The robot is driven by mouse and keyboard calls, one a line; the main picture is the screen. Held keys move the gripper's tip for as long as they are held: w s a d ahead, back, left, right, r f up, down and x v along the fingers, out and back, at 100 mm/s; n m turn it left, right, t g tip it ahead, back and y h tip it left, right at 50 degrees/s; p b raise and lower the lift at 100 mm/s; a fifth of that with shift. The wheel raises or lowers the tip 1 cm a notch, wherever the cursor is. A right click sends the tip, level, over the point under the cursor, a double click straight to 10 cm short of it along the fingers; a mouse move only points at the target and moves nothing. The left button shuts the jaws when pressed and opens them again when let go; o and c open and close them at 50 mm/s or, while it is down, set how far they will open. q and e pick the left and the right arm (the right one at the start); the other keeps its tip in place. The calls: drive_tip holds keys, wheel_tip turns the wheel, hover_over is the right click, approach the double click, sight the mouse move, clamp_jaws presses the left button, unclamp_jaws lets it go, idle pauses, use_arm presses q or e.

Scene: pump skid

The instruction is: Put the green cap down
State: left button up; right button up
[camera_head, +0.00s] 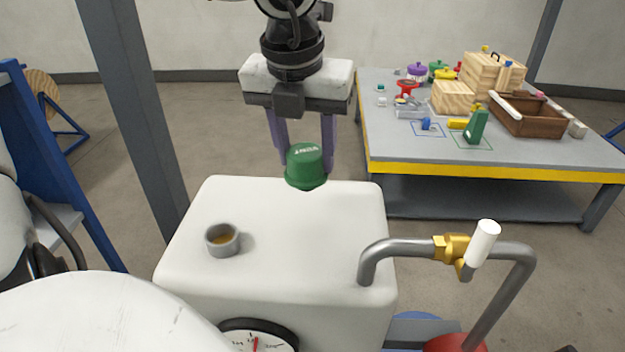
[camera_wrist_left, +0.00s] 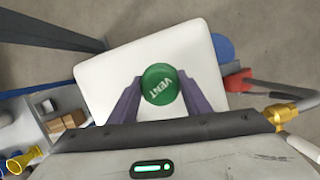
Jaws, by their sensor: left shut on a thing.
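The green cap (camera_head: 306,166), marked VENT, is held between the purple fingers of my left gripper (camera_head: 304,150). It appears to be above the far right part of the white tank top (camera_head: 300,235); the exact gap cannot be told. The left wrist view shows the cap (camera_wrist_left: 160,85) between both fingers, with the white tank (camera_wrist_left: 120,75) below. An open grey neck (camera_head: 222,240) with a brownish inside stands on the tank's left part, apart from the cap. My right gripper is not in view.
A bent grey pipe (camera_head: 405,248) with a brass valve (camera_head: 452,247) and white handle rises at the tank's right. A gauge (camera_head: 258,336) sits on its front. A workbench (camera_head: 400,150) with several objects stands behind right. The tank top's middle is clear.

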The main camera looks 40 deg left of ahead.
sight(307, 176)
use_arm(q)
drive_tip(key=shift+w+f, duration=0.1)
drive_tip(key=shift+f, duration=2.55)
drive_tip(key=o, duration=1.2)
drive_tip(key=shift+r, duration=0.1)
drive_tip(key=shift+r, duration=0.25)
drive_tip(key=v, duration=1.1)
drive_tip(key=shift+r, duration=0.3)
